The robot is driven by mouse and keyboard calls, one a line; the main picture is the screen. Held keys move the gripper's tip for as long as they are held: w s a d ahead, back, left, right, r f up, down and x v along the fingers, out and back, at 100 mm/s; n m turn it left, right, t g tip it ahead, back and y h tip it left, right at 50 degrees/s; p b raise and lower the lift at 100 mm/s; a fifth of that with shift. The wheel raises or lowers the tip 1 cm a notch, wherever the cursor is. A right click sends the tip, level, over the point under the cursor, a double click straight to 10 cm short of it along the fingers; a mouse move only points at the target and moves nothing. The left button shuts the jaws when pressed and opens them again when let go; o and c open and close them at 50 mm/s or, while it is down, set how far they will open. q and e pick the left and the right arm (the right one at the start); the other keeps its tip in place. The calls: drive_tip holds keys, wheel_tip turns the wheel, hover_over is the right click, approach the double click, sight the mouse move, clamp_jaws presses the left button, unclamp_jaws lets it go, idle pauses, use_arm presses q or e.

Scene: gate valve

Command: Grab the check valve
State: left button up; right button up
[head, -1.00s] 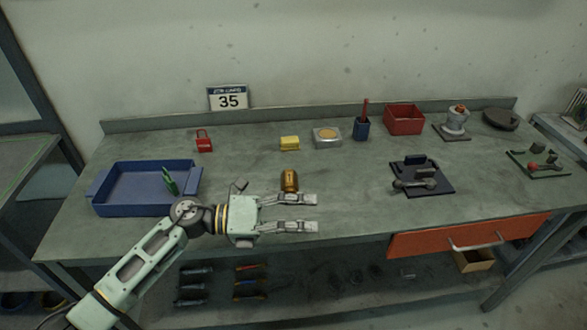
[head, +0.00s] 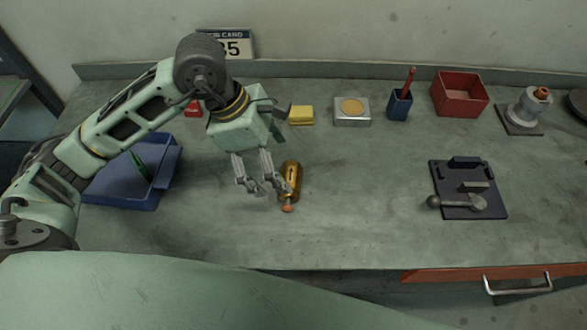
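The check valve appears to be the brass-coloured cylindrical body (head: 291,176) on the bench, with a small orange-brown end piece at its near side. My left gripper (head: 263,187) points down just left of the brass body. Its two fingers are apart with nothing visible between them. The right-hand finger overlaps the left edge of the brass body in the head view; I cannot tell whether they touch. My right gripper is out of view.
A blue tray (head: 118,190) holding a green item is at the left, partly behind my arm. A yellow block (head: 301,115), metal box (head: 352,112), blue pen cup (head: 399,105) and red bin (head: 460,93) line the back. A dark fixture plate (head: 466,207) lies right; bench between is clear.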

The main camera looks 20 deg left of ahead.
sight(288, 176)
use_arm(q)
drive_tip(key=p+x, duration=0.1)
drive_tip(key=x, duration=0.2)
drive_tip(key=shift+s+d+p, duration=0.15)
drive_tip(key=shift+d+p, duration=0.05)
drive_tip(key=shift+p, duration=0.15)
drive_tip(key=shift+x, duration=1.5)
drive_tip(key=shift+a, duration=0.15)
drive_tip(key=c, duration=1.6)
drive_tip(key=shift+w, duration=0.25)
drive_tip(key=shift+c, duration=0.3)
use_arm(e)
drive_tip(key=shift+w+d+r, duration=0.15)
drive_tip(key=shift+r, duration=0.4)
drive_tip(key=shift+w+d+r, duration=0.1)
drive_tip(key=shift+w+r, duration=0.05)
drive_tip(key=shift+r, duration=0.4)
use_arm(q)
drive_tip(key=shift+r, duration=0.15)
